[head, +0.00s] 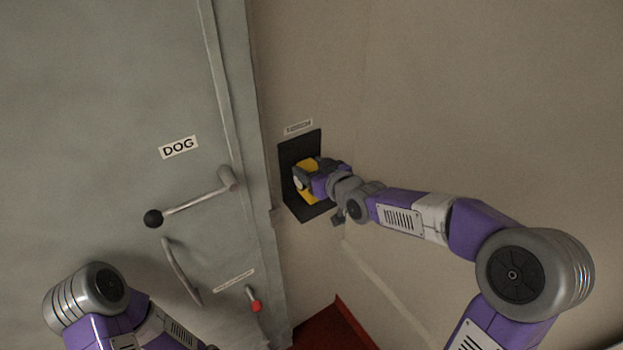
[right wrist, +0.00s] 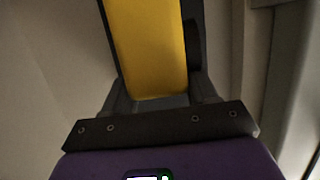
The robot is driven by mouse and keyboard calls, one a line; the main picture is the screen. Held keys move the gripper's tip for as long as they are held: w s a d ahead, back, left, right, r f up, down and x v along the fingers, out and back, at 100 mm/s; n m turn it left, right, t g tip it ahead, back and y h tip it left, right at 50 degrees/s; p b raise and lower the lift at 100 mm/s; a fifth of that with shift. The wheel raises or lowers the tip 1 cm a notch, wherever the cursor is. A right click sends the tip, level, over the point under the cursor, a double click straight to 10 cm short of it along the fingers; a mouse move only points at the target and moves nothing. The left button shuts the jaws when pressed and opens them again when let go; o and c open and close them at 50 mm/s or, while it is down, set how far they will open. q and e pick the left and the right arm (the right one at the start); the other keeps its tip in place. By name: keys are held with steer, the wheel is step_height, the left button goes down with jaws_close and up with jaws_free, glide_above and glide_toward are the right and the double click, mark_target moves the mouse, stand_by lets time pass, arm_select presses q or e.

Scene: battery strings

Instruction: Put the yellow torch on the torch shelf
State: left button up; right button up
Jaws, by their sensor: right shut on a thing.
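The yellow torch (head: 308,180) is in my right gripper (head: 314,184), in front of the dark torch shelf (head: 298,153) on the wall. In the right wrist view the torch (right wrist: 150,45) fills the space between the fingers of the right gripper (right wrist: 155,98). The right gripper is shut on it. The arm hides part of the torch and shelf, so I cannot tell whether the torch rests on the shelf. My left arm comes in at the lower left of the head view, but its gripper is out of view.
A grey door (head: 90,120) with a DOG label (head: 178,147) stands on the left. It has a lever with a black knob (head: 153,218), a curved handle (head: 181,272) and a small red-ended lever (head: 256,306). A red thing (head: 335,328) lies below. The right wall is bare.

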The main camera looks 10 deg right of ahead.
steer(key=shift+f, duration=1.1)
steer(key=shift+f+b, duration=0.2)
steer(key=shift+b, duration=0.15)
steer(key=o, duration=1.3)
steer(key=shift+o, duration=0.2)
steer(key=shift+r, duration=0.1)
